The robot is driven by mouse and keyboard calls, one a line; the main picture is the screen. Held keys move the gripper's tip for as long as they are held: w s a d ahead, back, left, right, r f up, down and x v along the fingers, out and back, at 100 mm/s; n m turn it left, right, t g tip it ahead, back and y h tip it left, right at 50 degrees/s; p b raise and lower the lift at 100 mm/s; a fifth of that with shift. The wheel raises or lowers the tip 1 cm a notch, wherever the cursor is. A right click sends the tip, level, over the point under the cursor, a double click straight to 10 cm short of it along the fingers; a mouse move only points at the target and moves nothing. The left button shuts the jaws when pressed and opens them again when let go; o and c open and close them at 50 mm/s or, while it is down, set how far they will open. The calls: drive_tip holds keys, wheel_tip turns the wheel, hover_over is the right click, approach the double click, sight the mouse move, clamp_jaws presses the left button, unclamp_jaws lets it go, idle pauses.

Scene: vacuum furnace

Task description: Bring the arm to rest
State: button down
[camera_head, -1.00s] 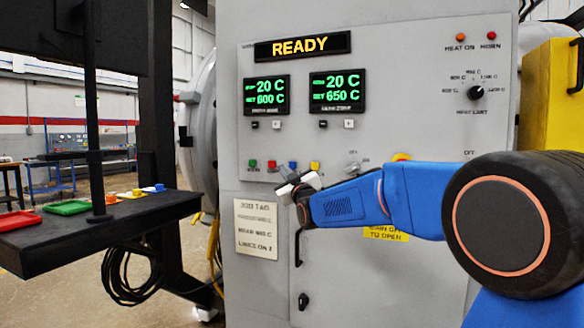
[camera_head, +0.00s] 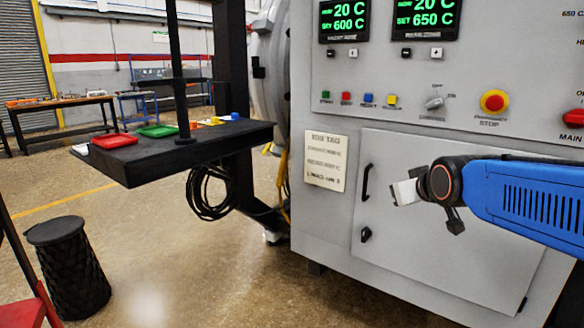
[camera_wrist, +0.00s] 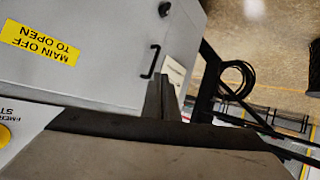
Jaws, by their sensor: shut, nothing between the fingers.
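My blue arm (camera_head: 525,200) reaches in from the right in the head view. My gripper (camera_head: 402,192) is at its left end, in front of the grey furnace cabinet's lower door (camera_head: 450,262), with nothing held. In the wrist view my gripper's shut fingers (camera_wrist: 162,97) show against the cabinet, near the black door handle (camera_wrist: 150,62). I cannot tell how far the gripper stands off the door. The handle also shows in the head view (camera_head: 366,182), left of my gripper.
The cabinet front carries several buttons, a red emergency stop (camera_head: 494,101) and two displays reading 20 C. A black shelf (camera_head: 140,160) with coloured trays stands left. Open floor lies between.

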drive_tip(key=s+f+m+g, duration=0.1)
drive_tip(key=s+f+g, duration=0.1)
drive_tip(key=s+f, duration=0.3)
drive_tip(key=s+d+f+m+g, duration=0.1)
drive_tip(key=s+f, duration=0.5)
drive_tip(key=s, duration=0.7)
drive_tip(key=s+f+g, duration=0.4)
drive_tip(key=s+f, duration=0.1)
drive_tip(key=s, duration=0.5)
drive_tip(key=shift+d+f+m, duration=0.3)
drive_tip(key=shift+f+m, duration=0.1)
